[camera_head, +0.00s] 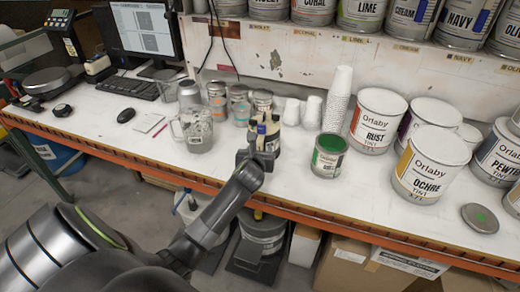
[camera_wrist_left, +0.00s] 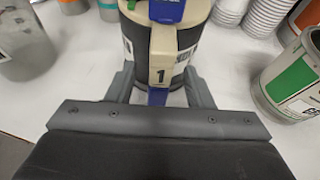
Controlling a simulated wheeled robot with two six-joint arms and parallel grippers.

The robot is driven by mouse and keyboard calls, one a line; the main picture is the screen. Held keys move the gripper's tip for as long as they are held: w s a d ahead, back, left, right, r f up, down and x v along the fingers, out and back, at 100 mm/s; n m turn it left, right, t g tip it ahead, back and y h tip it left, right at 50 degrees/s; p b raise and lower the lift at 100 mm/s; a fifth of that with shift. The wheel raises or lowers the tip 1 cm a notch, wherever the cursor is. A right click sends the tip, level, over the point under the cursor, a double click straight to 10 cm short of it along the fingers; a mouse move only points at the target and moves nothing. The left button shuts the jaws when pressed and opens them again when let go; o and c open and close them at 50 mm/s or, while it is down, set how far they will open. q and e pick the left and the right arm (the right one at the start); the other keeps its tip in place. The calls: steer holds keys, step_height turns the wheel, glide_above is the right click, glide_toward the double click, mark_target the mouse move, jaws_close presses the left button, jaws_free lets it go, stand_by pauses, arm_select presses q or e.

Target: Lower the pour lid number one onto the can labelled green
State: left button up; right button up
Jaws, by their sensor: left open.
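The pour lid marked 1 (camera_wrist_left: 163,62) shows in the left wrist view as a cream piece with blue parts, in front of a dark round body. In the head view, the pour lid (camera_head: 265,130) is partly hidden behind my left gripper. My left gripper (camera_head: 258,153) is open, its two fingers on either side of the lid's lower part in the wrist view (camera_wrist_left: 160,88); I cannot tell whether they touch it. The green can (camera_head: 327,160) stands upright to the right, its top showing green; its green label (camera_wrist_left: 292,82) shows at the wrist view's right edge. My right gripper is not in view.
White cups (camera_head: 337,95) stand behind the green can. Tint cans, including rust (camera_head: 374,125) and ochre (camera_head: 430,170), stand to the right. A glass jug (camera_head: 197,132) and small cans are left. A flat metal disc (camera_head: 480,217) lies near the orange front edge.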

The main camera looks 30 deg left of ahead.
arm_select(q)
steer(key=shift+w+a+f, duration=0.2)
steer(key=shift+w+a, duration=0.05)
steer(key=shift+w, duration=0.25)
jaws_close()
stand_by(0.3)
steer(key=shift+r, duration=0.1)
steer(key=shift+r+p, duration=0.45)
steer(key=shift+p, duration=0.5)
